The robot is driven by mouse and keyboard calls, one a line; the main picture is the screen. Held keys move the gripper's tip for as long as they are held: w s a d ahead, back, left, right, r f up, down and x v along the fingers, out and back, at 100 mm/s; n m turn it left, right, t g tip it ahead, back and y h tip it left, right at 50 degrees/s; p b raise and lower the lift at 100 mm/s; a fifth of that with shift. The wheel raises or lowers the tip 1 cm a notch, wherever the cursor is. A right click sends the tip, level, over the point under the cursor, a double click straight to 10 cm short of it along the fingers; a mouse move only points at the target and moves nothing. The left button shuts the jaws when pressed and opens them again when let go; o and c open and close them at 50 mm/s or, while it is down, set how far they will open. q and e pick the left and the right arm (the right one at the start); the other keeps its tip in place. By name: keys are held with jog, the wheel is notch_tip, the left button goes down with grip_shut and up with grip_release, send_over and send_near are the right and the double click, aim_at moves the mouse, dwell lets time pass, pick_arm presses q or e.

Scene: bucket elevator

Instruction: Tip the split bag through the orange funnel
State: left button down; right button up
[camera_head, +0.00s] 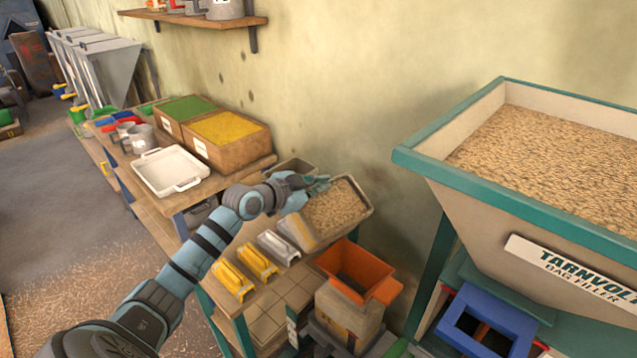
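The orange funnel (368,267) stands upright with its square mouth up, on top of a tan bag-like body (348,318) at the lower middle. Behind it is a tan-rimmed open container (362,192) with pale grain (337,207). A pale, yellow-striped piece (297,230) leans at its left end; it may be the split bag, but I cannot tell. My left gripper (318,183) is at the container's far left edge, above and left of the funnel. Its fingers are small and partly merge with the rim, so their opening and any hold are unclear. My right gripper is out of view.
A large grain hopper (480,190) fills the right, with a blue frame (488,322) below. A white tray (170,170) and seed boxes (228,140) stand farther left.

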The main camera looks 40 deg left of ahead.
pick_arm(q)
jog(key=shift+s+d+f+m+t+y+b, duration=0.3)
jog(key=shift+s+d+m+t+y+b, duration=0.2)
jog(key=shift+d+m+b, duration=0.8)
jog(key=shift+s+d+f+m+t+y+b, duration=0.35)
jog(key=shift+d+m+t+y+b, duration=0.15)
jog(key=shift+d+m+b, duration=0.75)
jog(key=shift+s+d+f+m+t+y+b, duration=0.3)
jog(key=shift+s+d+m+t+y+b, duration=0.25)
jog(key=shift+d+m+b, duration=0.75)
jog(key=s+d+f+m+t+b, duration=0.1)
jog(key=s+d+f+m+t, duration=0.1)
jog(key=d+m, duration=0.5)
jog(key=shift+s+d+m+t+h+b, duration=0.15)
jog(key=shift+d+m+t+h+b, duration=0.25)
jog(key=shift+m, duration=0.35)
dwell(0.5)
jog(key=shift+r, duration=0.1)
dwell(0.7)
